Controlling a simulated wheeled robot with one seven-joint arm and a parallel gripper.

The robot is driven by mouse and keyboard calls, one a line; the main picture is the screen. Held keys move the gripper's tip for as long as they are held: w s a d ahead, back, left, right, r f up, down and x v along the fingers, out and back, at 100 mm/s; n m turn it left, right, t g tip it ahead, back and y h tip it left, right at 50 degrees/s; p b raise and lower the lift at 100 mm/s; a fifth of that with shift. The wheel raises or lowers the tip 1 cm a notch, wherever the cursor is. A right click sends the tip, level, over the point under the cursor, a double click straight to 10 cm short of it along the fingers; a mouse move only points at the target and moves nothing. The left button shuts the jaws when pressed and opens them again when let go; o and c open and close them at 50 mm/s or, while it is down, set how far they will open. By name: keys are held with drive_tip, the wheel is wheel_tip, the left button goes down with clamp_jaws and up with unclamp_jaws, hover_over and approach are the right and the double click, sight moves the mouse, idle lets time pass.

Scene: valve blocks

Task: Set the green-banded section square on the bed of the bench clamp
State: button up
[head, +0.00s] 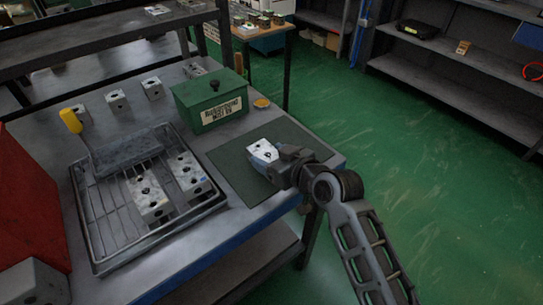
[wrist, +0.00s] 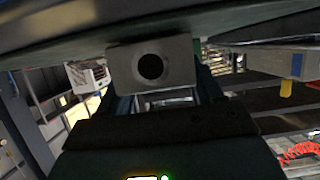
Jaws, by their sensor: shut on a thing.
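My gripper (head: 279,163) is shut on a pale metal valve block (head: 263,152) with a dark hole, over the dark green mat (head: 228,157) at the bench's right end. I cannot tell whether the block touches the mat. In the wrist view the block (wrist: 152,62) shows a grey face with a round dark bore between my fingers. A small green sliver shows at its right edge; I cannot tell whether it is a band on the block. I cannot make out the bench clamp or its bed in either view.
A green labelled box (head: 211,103) stands behind the mat. Several small blocks line the bench's back. A red panel (head: 30,205) borders the left.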

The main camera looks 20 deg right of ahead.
drive_tip(key=shift+f, duration=0.1)
drive_tip(key=o, duration=1.4)
drive_tip(key=v, duration=1.2)
drive_tip(key=shift+b, duration=0.4)
